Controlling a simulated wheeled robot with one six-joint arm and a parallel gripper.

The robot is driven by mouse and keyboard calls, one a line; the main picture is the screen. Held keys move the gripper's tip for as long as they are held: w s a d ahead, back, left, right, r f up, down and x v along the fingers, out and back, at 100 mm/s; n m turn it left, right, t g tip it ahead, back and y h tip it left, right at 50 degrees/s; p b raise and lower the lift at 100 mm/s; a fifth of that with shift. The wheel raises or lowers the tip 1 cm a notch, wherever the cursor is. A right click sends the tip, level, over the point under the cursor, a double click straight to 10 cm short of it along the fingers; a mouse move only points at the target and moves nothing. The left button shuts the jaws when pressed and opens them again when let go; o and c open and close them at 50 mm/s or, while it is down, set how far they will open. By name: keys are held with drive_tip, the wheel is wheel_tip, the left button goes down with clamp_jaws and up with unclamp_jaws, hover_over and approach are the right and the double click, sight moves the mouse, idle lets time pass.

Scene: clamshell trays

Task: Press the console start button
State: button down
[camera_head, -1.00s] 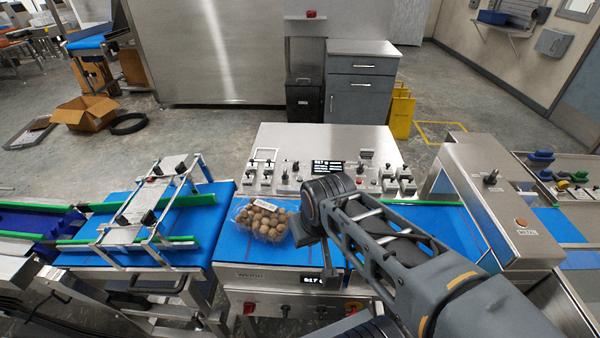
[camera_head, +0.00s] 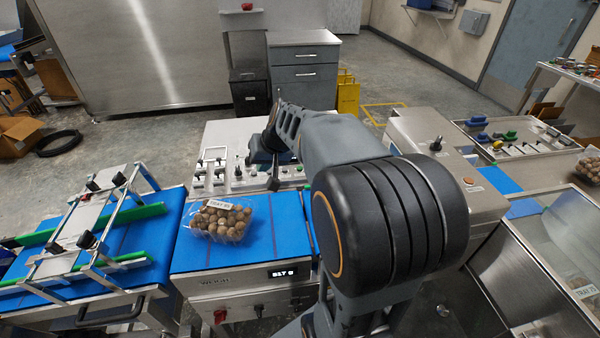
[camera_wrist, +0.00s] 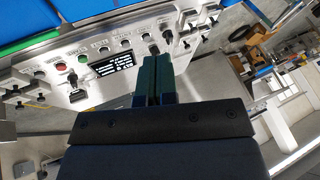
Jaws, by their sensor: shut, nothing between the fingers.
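The console (camera_wrist: 108,88) is a steel panel with a dark display (camera_wrist: 106,67), levers and a row of small round buttons. A red button (camera_wrist: 62,65) sits left of the display in the wrist view.
A clear clamshell of round brown items (camera_head: 218,220) sits on the blue belt (camera_head: 270,245) in front of the console. A steel cabinet with a dark knob (camera_head: 440,160) stands to the right. A slatted metal frame (camera_head: 75,225) spans the left conveyor.

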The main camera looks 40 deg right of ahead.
drive_tip(key=w+d+f+m+t+b, duration=0.1)
drive_tip(key=w+d+f+m, duration=0.1)
drive_tip(key=w+d, duration=0.45)
drive_tip(key=m+t+b, duration=0.1)
drive_tip(key=m+t, duration=0.1)
hover_over(300, 168)
drive_tip(key=shift+w+d+f+h, duration=0.1)
drive_tip(key=shift+d+f+h, duration=0.25)
drive_tip(key=shift+f, duration=0.4)
drive_tip(key=shift+f, duration=0.2)
wheel_tip(300, 168, down, 7)
drive_tip(key=b, duration=0.4)
drive_tip(key=shift+f+b, duration=0.1)
drive_tip(key=shift+b, duration=0.25)
drive_tip(key=shift+f+b, duration=0.65)
drive_tip(key=shift+b, duration=0.1)
